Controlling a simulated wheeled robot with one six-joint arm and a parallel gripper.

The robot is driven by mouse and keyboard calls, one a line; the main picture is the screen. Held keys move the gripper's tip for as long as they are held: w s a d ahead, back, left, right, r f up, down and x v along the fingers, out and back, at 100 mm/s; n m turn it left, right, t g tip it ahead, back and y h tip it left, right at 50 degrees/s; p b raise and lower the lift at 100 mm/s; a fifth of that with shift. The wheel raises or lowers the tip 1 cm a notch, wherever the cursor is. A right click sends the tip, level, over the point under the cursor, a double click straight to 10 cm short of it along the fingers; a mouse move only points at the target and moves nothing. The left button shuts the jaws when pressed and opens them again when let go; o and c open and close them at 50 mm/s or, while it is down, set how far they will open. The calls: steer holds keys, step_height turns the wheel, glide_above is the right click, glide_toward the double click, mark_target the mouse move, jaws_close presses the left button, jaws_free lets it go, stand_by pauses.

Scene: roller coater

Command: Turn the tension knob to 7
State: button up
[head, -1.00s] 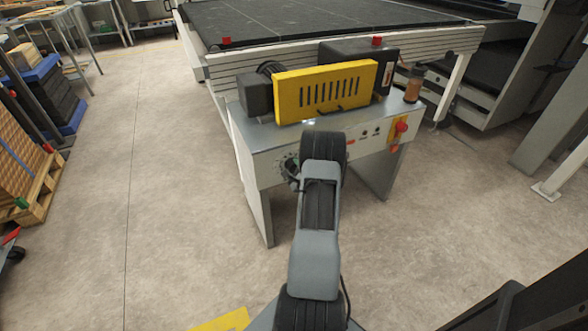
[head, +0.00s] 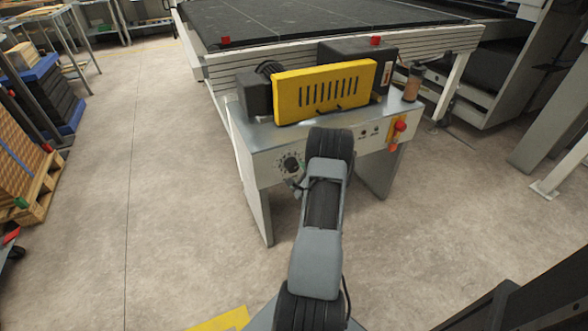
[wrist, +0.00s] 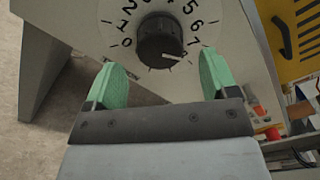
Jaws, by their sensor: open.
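The tension knob (wrist: 160,40) is a round black knob on the grey front panel, with numbers printed in an arc around it. In the wrist view its white mark sits at the lower right of the knob, on the side of the 7; I cannot tell whether it meets the 7 exactly. In the head view the knob (head: 290,163) shows at the left of the panel. My gripper (wrist: 161,66) is open and empty. Its green fingers are spread wide below and to either side of the knob, apart from it. In the head view the gripper (head: 297,187) is partly hidden by my arm.
A yellow slotted guard (head: 325,92) stands on top of the machine's grey cabinet. A red switch on a yellow plate (head: 397,132) and small buttons are at the panel's right. The conveyor (head: 320,22) lies behind.

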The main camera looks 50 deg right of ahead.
steer(key=p+v, duration=0.1)
steer(key=v, duration=0.8)
steer(key=shift+s, duration=0.3)
steer(key=shift+a, duration=0.15)
steer(key=s+f+n+g+y, duration=0.2)
steer(key=s+f+n+g, duration=0.2)
steer(key=f+n+g, duration=0.4)
steer(key=a+r+n+g+y+p, duration=0.1)
steer(key=a+r+n+p, duration=0.6)
steer(key=a+r, duration=0.4)
steer(key=a+r+n+g+y+p, duration=0.2)
steer(key=a+r+n+p, duration=0.5)
steer(key=r, duration=1.5)
steer(key=a+r+n+g+y+p, duration=0.2)
steer(key=a+r+n+p, duration=0.5)
steer(key=a+r, duration=1)
steer(key=shift+r, duration=0.3)
